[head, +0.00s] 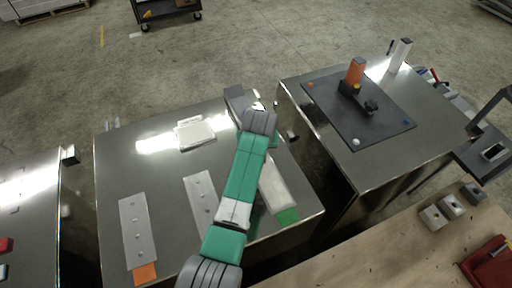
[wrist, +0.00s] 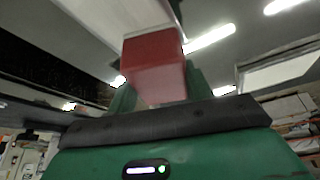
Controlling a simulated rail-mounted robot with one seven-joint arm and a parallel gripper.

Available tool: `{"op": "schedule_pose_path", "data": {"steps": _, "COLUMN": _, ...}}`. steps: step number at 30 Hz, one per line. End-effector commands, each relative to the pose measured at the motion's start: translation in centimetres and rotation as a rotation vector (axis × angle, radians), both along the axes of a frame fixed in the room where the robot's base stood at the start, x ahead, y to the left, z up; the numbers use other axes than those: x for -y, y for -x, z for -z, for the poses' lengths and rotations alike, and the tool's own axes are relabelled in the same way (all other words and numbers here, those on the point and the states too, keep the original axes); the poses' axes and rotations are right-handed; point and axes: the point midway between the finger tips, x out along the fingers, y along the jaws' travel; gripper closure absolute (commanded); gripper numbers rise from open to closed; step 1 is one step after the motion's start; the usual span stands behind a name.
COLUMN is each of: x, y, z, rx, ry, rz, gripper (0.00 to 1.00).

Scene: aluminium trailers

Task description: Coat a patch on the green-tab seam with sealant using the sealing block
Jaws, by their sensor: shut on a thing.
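In the head view the green-tab seam is a pale strip (head: 272,183) with a green tab (head: 288,215) at its near end, on top of the middle metal trailer; my arm covers part of it. In the wrist view my gripper (wrist: 157,82) is shut on a red block (wrist: 153,60), which appears to be the sealing block. A pale part extends beyond the block. In the head view my arm reaches across the trailer, and the gripper and block cannot be made out clearly. Whether the block touches the seam cannot be told.
An orange-tab strip (head: 138,233) and another strip (head: 201,193) lie left of my arm. A white square pad (head: 195,133) lies farther back. The right trailer bears a dark mat (head: 335,120) with an orange-handled tool (head: 356,70). A wooden bench (head: 385,250) is at lower right.

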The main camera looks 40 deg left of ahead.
Motion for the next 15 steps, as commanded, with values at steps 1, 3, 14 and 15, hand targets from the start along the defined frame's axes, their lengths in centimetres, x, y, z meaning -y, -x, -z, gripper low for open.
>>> {"op": "schedule_pose_path", "data": {"steps": 1, "x": 0.1, "y": 0.0, "z": -0.8, "rx": 0.000, "ry": 0.000, "rz": 0.001, "gripper": 0.67}}
{"op": "schedule_pose_path", "data": {"steps": 3, "x": 0.1, "y": -0.1, "z": -2.4, "rx": 0.002, "ry": -0.002, "rz": 0.001, "gripper": 0.67}}
{"op": "schedule_pose_path", "data": {"steps": 14, "x": 0.4, "y": -0.2, "z": -5.7, "rx": 0.001, "ry": 0.000, "rz": 0.007, "gripper": 0.67}}
{"op": "schedule_pose_path", "data": {"steps": 15, "x": 0.4, "y": -0.2, "z": -6.0, "rx": 0.001, "ry": 0.000, "rz": 0.007, "gripper": 0.67}}
